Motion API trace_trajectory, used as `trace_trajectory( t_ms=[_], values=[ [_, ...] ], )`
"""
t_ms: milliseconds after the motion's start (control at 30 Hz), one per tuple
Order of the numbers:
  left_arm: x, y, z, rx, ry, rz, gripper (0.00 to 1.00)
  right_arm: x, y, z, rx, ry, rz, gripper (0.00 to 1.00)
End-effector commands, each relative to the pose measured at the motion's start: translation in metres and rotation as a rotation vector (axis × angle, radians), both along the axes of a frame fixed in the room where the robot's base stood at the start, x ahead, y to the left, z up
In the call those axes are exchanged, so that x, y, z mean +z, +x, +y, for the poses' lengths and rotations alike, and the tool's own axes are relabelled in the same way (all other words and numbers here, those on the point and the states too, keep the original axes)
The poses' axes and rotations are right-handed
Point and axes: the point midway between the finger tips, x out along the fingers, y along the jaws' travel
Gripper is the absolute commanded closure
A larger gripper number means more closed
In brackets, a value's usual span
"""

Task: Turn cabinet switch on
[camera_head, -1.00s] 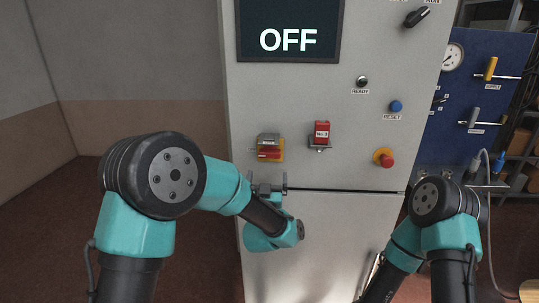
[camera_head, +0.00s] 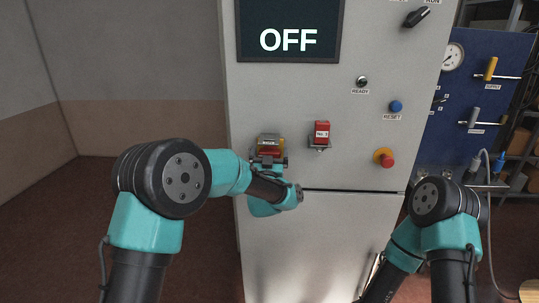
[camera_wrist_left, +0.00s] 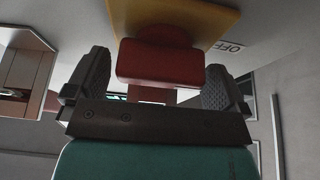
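The cabinet switch is a red handle (camera_wrist_left: 160,63) on a yellow plate (camera_wrist_left: 205,14), seen close in the left wrist view. In the head view the switch (camera_head: 270,141) sits on the grey cabinet front (camera_head: 290,105), left of centre. My left gripper (camera_head: 270,161) is just below it, covering its lower part. In the left wrist view my gripper (camera_wrist_left: 156,72) is open, with one finger on each side of the red handle and a gap at both sides. The cabinet display (camera_head: 290,40) reads OFF. My right gripper is out of view; only its arm shows at lower right.
A red padlock-like tag (camera_head: 321,133) hangs right of the switch. A red emergency knob (camera_head: 386,159), a blue RESET button (camera_head: 396,106) and a black selector (camera_head: 416,17) are farther right. A blue panel (camera_head: 480,85) with valves stands beside the cabinet. Left of it is open floor.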

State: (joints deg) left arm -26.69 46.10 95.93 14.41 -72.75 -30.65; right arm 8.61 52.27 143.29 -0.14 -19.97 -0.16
Motion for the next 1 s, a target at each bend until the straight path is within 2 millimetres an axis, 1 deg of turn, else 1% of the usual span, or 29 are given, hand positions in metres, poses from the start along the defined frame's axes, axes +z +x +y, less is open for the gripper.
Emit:
trace_trajectory(
  t_ms=[33,67,467,667,767,1000],
  values=[
    [0.0,-0.0001,-0.0001,0.0,0.0,0.0,0.04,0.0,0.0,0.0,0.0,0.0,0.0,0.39],
    [0.0,-0.0001,-0.0001,0.0,0.0,0.0,0.07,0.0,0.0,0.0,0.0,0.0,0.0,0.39],
    [-0.0001,-0.0003,-0.0002,0.0,0.0,0.0,0.45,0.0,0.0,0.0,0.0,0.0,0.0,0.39],
    [-0.0003,-0.0004,0.0002,0.0,0.037,-0.002,0.45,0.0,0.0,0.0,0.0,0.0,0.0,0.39],
    [-0.0005,-0.0005,-0.0001,0.0,0.108,-0.007,0.45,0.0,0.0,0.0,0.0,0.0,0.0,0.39],
    [-0.0007,-0.0007,-0.0015,0.0,0.362,-0.027,0.45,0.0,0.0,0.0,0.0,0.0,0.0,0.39]
  ],
)
